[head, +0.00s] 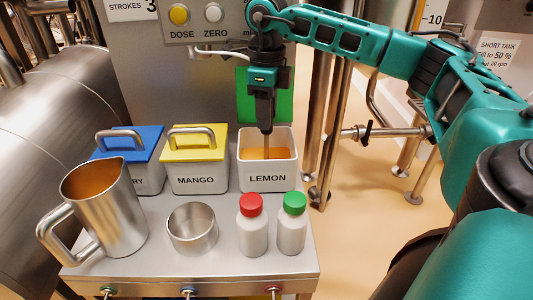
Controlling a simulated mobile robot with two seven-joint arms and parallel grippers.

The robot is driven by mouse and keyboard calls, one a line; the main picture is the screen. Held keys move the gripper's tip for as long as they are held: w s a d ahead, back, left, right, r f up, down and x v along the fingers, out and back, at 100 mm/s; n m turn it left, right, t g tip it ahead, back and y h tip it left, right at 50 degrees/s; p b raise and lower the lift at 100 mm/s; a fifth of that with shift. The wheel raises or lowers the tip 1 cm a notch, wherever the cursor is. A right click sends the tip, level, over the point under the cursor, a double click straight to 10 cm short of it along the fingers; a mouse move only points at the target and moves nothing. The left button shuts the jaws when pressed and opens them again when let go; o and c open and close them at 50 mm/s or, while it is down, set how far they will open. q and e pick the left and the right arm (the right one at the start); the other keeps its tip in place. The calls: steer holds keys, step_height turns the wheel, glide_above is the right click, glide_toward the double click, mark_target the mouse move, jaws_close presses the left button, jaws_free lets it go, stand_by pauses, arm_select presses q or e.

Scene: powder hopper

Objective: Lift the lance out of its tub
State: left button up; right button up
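The lance (267,148) is a thin dark rod. It stands upright in the orange powder of the white tub labelled LEMON (268,180), which has no lid on. Its lower end is hidden in the powder and its upper part is hidden by my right gripper. My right gripper (265,128) points straight down over this tub, with its fingertips at about rim height. Its fingers look close together around the top of the lance. My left gripper is not in view.
Left of the LEMON tub stand the MANGO tub (195,180) with a yellow lid and a blue-lidded tub (130,142). In front are a steel jug (115,215), a steel cup (192,230), a red-capped bottle (252,230) and a green-capped bottle (292,228). Steel pipes stand right.

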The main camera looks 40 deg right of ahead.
jaws_close()
steer(key=shift+r, duration=0.15)
stand_by(0.5)
